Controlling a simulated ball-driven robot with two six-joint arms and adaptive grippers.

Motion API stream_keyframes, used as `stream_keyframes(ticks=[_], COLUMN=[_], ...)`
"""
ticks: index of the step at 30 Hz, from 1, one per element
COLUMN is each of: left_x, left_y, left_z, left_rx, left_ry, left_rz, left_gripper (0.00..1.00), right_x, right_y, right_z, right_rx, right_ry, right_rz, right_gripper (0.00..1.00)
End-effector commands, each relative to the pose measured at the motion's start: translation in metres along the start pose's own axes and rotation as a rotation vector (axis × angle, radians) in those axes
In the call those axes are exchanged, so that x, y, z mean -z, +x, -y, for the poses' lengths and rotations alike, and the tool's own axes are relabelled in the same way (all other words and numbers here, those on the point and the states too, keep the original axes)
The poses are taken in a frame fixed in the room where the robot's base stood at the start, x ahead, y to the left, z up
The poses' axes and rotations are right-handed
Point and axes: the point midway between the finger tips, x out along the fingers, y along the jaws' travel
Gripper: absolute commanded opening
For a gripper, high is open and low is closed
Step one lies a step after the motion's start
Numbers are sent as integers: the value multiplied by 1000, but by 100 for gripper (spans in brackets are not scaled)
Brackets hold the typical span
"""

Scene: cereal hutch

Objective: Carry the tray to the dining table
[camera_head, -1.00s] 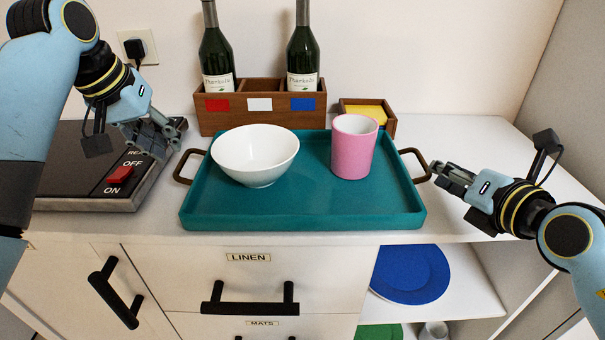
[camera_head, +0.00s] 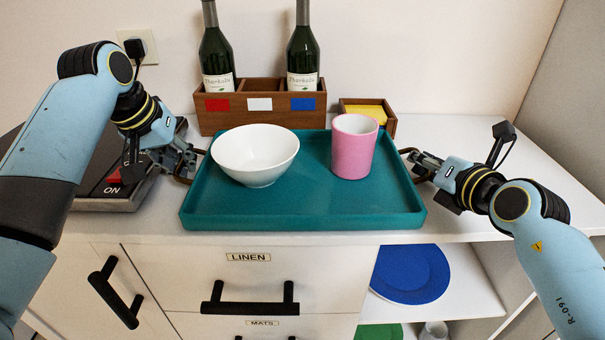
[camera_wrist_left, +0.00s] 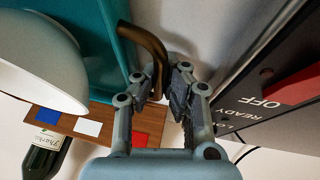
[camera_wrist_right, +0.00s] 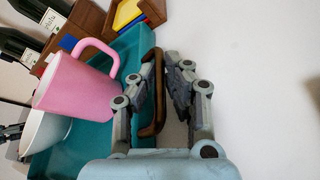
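The teal tray (camera_head: 300,212) lies on the white counter with a white bowl (camera_head: 255,155) and a pink mug (camera_head: 353,147) standing on it. Its brown left handle (camera_wrist_left: 148,45) runs in between the fingers of my left gripper (camera_wrist_left: 167,92), which look open. Its brown right handle (camera_wrist_right: 155,112) lies by the inner finger of my right gripper (camera_wrist_right: 168,88), inside the gap between the open fingers. In the head view, my left gripper (camera_head: 190,158) and right gripper (camera_head: 410,158) are at the two ends of the tray.
A wooden bottle rack (camera_head: 262,120) with two bottles stands behind the tray, beside a small wooden box (camera_head: 391,122) with yellow contents. A dark switch unit (camera_head: 100,203) is close at left. The counter is clear at right. Drawers and a blue plate (camera_head: 410,273) are below.

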Motion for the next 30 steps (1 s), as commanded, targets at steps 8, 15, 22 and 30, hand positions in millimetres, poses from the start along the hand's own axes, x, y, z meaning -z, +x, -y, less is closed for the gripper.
stream_keyframes(ticks=[8, 15, 22, 30], left_x=[0, 2, 6, 18], left_y=[0, -2, -10, -36], left_z=[-1, -1, -3, -9], left_rx=[-2, -3, -4, -5], left_ry=[1, 2, 3, 5], left_rz=[0, -4, -7, -14], left_gripper=[0, 0, 0, 0], right_x=[0, -2, -9, -32], right_y=[0, 0, -3, -11], right_z=[0, -1, -6, -23], right_rx=[0, -2, -4, -8], right_ry=[0, -1, -1, -2], right_rz=[0, 4, 6, 12], right_gripper=[0, 0, 0, 0])
